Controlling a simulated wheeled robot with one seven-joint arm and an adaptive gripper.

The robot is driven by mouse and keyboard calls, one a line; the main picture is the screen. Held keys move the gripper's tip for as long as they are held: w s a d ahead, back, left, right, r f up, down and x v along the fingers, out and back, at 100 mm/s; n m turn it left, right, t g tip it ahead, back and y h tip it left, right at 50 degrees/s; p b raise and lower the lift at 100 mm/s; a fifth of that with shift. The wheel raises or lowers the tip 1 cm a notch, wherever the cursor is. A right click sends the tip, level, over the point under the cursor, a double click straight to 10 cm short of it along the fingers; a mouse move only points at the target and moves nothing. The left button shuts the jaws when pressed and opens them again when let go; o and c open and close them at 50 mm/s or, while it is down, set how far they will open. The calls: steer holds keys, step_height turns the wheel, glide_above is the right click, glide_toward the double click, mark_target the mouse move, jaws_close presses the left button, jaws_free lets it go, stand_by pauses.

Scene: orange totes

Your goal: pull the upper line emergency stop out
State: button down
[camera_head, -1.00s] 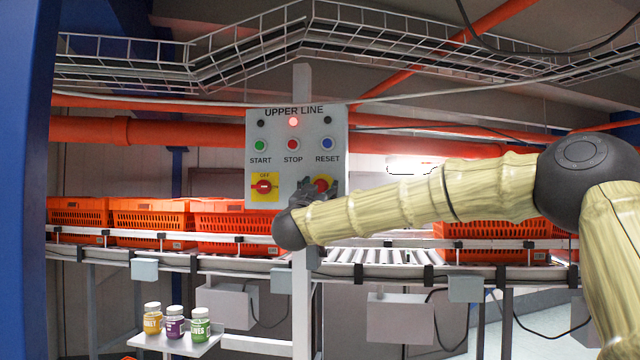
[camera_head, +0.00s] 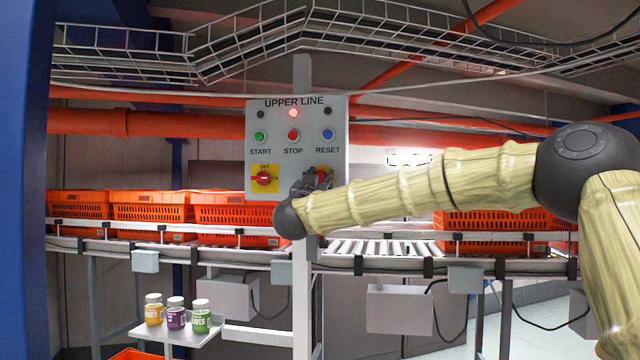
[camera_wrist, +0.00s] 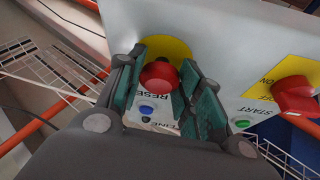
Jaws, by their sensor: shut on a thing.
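The upper line emergency stop (camera_head: 322,175) is a red mushroom button on a yellow disc at the lower right of the UPPER LINE panel (camera_head: 338,150). In the wrist view the red button (camera_wrist: 160,74) sits between my green-padded fingers, with the yellow disc behind it. My gripper (camera_head: 313,182) is at the panel and shut on the button. In the head view my gripper partly hides the button and disc. How far the button stands out cannot be told.
A red rotary switch (camera_head: 264,179) on a yellow plate sits left of my gripper. Start (camera_head: 260,136), stop (camera_head: 293,135) and reset (camera_head: 327,135) buttons sit above, below a lit red lamp (camera_head: 293,113). Orange totes (camera_head: 150,210) stand on the conveyor behind.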

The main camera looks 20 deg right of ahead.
steer(key=shift+s+a+f+b, duration=0.15)
steer(key=shift+s+a+b, duration=0.1)
steer(key=shift+s+b, duration=0.25)
steer(key=shift+w, duration=0.1)
steer(key=c, duration=1.3)
jaws_free()
steer(key=o, duration=0.3)
steer(key=shift+o, duration=0.3)
steer(key=shift+s, duration=0.25)
steer(key=shift+w, duration=0.1)
steer(key=shift+a, duration=0.1)
